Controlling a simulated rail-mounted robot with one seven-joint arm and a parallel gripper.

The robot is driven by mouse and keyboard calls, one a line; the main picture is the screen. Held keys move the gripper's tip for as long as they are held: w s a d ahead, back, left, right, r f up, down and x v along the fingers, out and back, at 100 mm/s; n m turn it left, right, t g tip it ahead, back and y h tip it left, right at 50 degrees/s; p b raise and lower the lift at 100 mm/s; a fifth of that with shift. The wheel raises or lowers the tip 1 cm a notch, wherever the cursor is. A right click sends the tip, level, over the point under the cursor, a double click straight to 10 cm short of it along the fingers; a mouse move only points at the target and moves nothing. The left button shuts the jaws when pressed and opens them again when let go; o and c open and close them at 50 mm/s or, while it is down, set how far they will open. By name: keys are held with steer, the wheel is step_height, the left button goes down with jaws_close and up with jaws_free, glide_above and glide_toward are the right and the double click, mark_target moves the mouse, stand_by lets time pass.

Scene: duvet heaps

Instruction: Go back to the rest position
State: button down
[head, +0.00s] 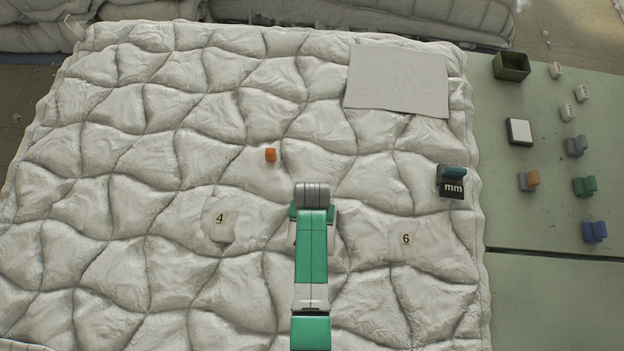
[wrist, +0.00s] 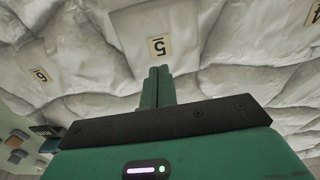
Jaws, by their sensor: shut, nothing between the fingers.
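My gripper (wrist: 158,72) shows in the wrist view with its two green fingers shut together and nothing between them. It is over the quilted white duvet (head: 140,130), close to a pale pad marked 5 (wrist: 159,46); I cannot tell the height. In the head view my green arm reaches over the middle of the duvet and hides the fingers and the pad marked 5. A pad marked 4 (head: 221,226) lies left of the arm and a pad marked 6 (head: 405,247) lies right of it.
A small orange block (head: 270,155) lies on the duvet. A black mm block (head: 451,189) with a teal piece on it is at its right edge. A grey cloth (head: 397,80) lies at the back. The green table (head: 510,195) holds a dark box (head: 511,66) and several small blocks.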

steer(key=shift+f, duration=0.1)
stand_by(0.3)
steer(key=w+r+t+p, duration=0.1)
steer(key=w+r+t, duration=0.55)
steer(key=r, duration=0.95)
steer(key=w+r+t+p, duration=0.1)
steer(key=w+r+t, duration=0.2)
steer(key=w+r, duration=0.95)
step_height(320, 180, up, 26)
steer(key=s+t+p, duration=0.1)
steer(key=s+t, duration=0.2)
steer(key=t, duration=0.4)
steer(key=s+r+t, duration=0.2)
steer(key=s+r, duration=0.3)
steer(key=r, duration=0.4)
steer(key=s+r+t+p, duration=0.1)
steer(key=s+r+t, duration=0.2)
steer(key=s+r, duration=0.3)
steer(key=s+r+n+t, duration=0.1)
steer(key=s+r+t, duration=0.2)
steer(key=r, duration=0.9)
steer(key=s, duration=0.3)
steer(key=shift+a+p, duration=0.15)
steer(key=shift+p, duration=0.15)
steer(key=shift+t, duration=0.25)
